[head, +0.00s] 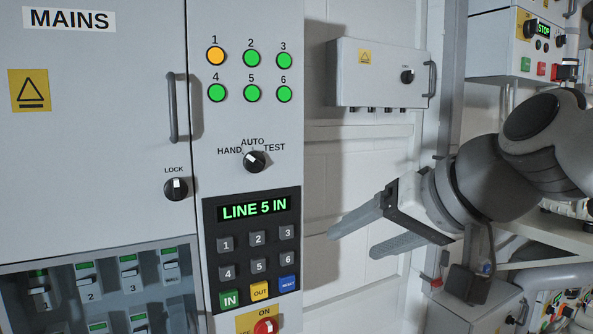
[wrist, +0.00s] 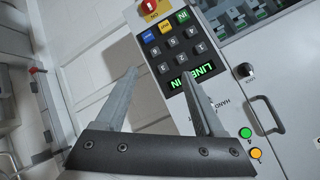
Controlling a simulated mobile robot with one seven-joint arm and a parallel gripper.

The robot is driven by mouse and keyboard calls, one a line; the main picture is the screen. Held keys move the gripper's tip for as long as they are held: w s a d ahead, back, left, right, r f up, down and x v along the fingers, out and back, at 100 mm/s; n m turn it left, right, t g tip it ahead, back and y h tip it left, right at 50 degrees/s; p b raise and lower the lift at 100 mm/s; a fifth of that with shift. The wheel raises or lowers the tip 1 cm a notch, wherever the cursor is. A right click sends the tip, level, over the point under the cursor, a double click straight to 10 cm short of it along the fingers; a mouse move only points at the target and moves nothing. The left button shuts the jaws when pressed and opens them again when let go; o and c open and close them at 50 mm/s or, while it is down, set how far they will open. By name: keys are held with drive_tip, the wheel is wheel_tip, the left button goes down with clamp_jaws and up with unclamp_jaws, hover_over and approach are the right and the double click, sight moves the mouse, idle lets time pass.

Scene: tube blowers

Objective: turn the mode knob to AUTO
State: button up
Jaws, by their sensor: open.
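The mode knob (head: 255,161) is a round black knob with a white mark on the grey panel. HAND is printed to its left, AUTO above it and TEST to its right. The white mark points up and slightly left; I cannot tell exactly which label it meets. My gripper (head: 353,241) is open and empty, to the right of the panel and lower than the knob, apart from it. In the wrist view my gripper (wrist: 158,76) shows both fingers spread. The right-hand finger there overlaps the panel, and the knob is not clearly visible.
A keypad (head: 255,250) with display LINE 5 IN is below the knob; numbered lamps (head: 252,75) are above. The LOCK knob (head: 176,189) and door handle (head: 173,107) are left. A small wall box (head: 380,75) is behind, right. Open space separates my gripper from the panel.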

drive_tip(key=w+a+r+t+y+b, duration=0.1)
drive_tip(key=w+a+r+y, duration=0.1)
drive_tip(key=r, duration=0.4)
drive_tip(key=w+a+r+t+y+b, duration=0.1)
drive_tip(key=w+a+r+y, duration=0.15)
drive_tip(key=r, duration=0.35)
drive_tip(key=p, duration=0.3)
approach(257, 158)
drive_tip(key=shift+n, duration=0.4)
drive_tip(key=x, duration=0.7)
drive_tip(key=shift+s+a+f, duration=0.15)
drive_tip(key=shift+a+f, duration=0.05)
drive_tip(key=shift+a, duration=0.1)
drive_tip(key=shift+r, duration=0.1)
clamp_jaws()
